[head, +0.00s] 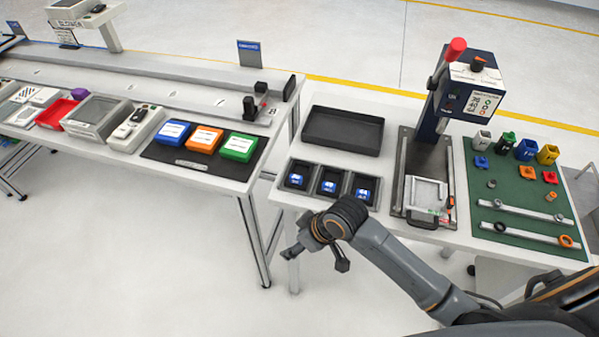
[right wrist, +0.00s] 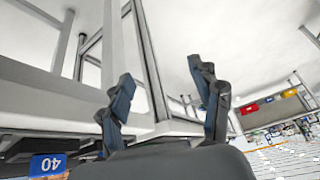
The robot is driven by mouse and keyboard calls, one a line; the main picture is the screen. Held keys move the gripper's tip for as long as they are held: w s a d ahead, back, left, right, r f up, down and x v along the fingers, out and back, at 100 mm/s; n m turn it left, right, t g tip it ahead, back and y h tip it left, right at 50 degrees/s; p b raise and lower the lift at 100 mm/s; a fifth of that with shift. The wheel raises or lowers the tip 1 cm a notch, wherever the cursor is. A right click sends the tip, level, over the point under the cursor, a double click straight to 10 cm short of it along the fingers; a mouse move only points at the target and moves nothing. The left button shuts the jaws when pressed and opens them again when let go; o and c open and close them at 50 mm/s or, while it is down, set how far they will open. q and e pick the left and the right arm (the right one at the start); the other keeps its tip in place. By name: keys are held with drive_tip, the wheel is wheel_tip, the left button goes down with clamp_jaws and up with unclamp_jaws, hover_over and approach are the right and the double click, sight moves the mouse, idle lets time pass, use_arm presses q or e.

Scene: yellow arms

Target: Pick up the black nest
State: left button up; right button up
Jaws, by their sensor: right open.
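No single thing is clearly marked as the black nest. Candidates in the head view are the shallow black tray (head: 343,146) at the back of the right table and three small black bins (head: 317,198) in a row in front of it, each with a blue label inside. In the right wrist view one blue label (right wrist: 47,164) reads 40, upside down or tilted, at the lower left. My right gripper (head: 316,258) is open and empty, off the table's front left corner, apart from the bins. Its spread fingers (right wrist: 165,100) show in the right wrist view. My left gripper is out of view.
A press (head: 465,95) with a red knob stands right of the tray. A green mat (head: 522,195) holds coloured cups and small parts. The left bench (head: 200,183) carries a black mat with blue, orange and green boxes. A gap separates the two tables.

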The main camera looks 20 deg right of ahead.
drive_tip(key=w+r+n, duration=0.3)
drive_tip(key=w+r, duration=0.3)
drive_tip(key=r, duration=0.3)
drive_tip(key=g+p, duration=0.1)
drive_tip(key=g, duration=0.1)
approach(296, 175)
drive_tip(key=shift+n, duration=0.4)
drive_tip(key=p+x, duration=0.1)
drive_tip(key=x, duration=0.4)
drive_tip(key=shift+a+p, duration=0.1)
drive_tip(key=shift+p, duration=0.25)
drive_tip(key=p+x, duration=0.1)
drive_tip(key=x, duration=0.1)
drive_tip(key=p+x, duration=0.1)
drive_tip(key=x, duration=0.1)
drive_tip(key=shift+w+f, duration=0.15)
drive_tip(key=shift+f, duration=0.2)
drive_tip(key=shift+w+f, duration=0.1)
drive_tip(key=shift+f, duration=0.2)
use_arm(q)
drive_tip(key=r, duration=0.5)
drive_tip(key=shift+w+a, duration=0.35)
use_arm(e)
drive_tip(key=shift+c, duration=0.4)
drive_tip(key=shift+r+t, duration=0.1)
drive_tip(key=shift+t, duration=0.2)
clamp_jaws()
